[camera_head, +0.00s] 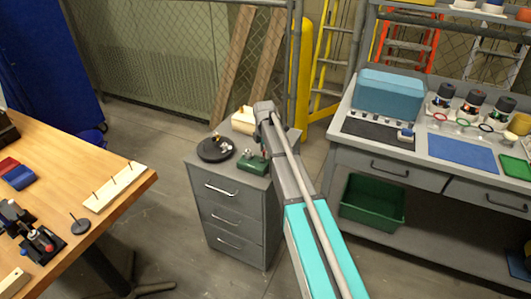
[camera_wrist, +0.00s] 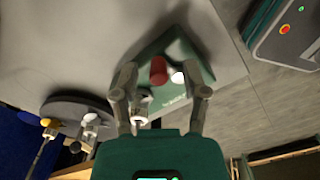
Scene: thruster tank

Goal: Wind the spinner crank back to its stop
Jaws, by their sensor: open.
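A small green box (camera_head: 253,163) sits on top of the grey drawer cabinet; it also shows in the wrist view (camera_wrist: 205,62). It carries a red knob (camera_wrist: 158,70) and a small white round part (camera_wrist: 177,77). I take it for the spinner, with the red knob as its crank handle, but cannot be sure. My gripper (camera_wrist: 163,86) is open above the box, its fingers on either side of the red knob and apart from it. In the head view my arm hides the gripper's fingers and part of the box.
A black round plate (camera_head: 215,151) with small metal and yellow fittings stands left of the green box on the grey cabinet (camera_head: 238,218). A cream block (camera_head: 243,121) lies behind. A wooden table (camera_head: 120,195) is at left, a workbench (camera_head: 345,131) with a teal case at right.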

